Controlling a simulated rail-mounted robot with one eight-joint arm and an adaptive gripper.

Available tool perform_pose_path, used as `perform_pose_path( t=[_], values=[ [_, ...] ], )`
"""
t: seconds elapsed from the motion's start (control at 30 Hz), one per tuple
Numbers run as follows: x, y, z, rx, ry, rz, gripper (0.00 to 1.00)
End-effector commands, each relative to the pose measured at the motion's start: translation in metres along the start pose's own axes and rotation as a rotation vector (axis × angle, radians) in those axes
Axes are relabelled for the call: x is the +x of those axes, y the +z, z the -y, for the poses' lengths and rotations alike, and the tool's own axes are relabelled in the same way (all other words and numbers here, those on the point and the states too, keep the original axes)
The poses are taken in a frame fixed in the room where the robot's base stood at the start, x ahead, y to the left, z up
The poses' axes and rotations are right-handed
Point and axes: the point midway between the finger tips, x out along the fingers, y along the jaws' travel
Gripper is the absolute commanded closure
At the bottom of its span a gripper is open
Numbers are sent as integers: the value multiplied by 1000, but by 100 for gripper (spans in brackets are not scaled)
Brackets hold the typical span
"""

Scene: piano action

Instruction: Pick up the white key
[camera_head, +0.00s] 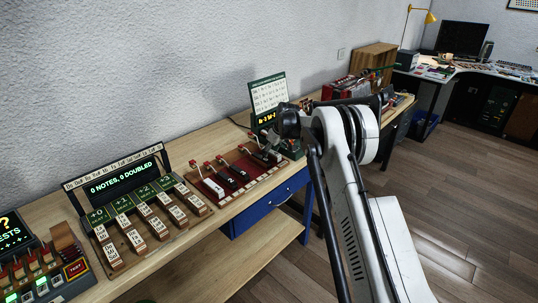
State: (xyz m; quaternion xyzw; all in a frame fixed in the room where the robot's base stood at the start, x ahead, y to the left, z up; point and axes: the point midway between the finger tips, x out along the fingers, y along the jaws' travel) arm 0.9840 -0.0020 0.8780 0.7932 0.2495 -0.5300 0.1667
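A white key (213,188) lies at the left end of a dark red board (238,190) on the wooden bench. Black keys (232,178) sit beside it on the same board, with red-tipped levers behind them. My white and black arm comes in from the lower right, and its end is over the right side of the board. My gripper (268,154) is small and dark there, right of the white key and apart from it. Its fingers are too small and dark to tell whether they are open or shut.
A display reading "0 NOTES, 0 DOUBLED" (124,181) stands left of the board, with labelled wooden blocks (158,228) in front. A test panel (42,270) is at the lower left. A printed card (267,92) stands behind the board. A blue drawer (268,208) hangs below the bench.

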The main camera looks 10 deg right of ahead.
Motion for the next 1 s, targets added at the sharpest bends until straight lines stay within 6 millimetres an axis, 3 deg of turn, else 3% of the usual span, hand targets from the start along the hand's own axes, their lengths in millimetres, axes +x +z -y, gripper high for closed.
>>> perform_pose_path(
  t=[0.03,0.33,0.83,1.0],
  values=[
    [0,0,0,0,0,0,62],
    [0,0,0,0,0,0,100],
    [-4,-2,0,0,0,0,100],
    [-22,-9,0,0,0,0,100]
  ],
)
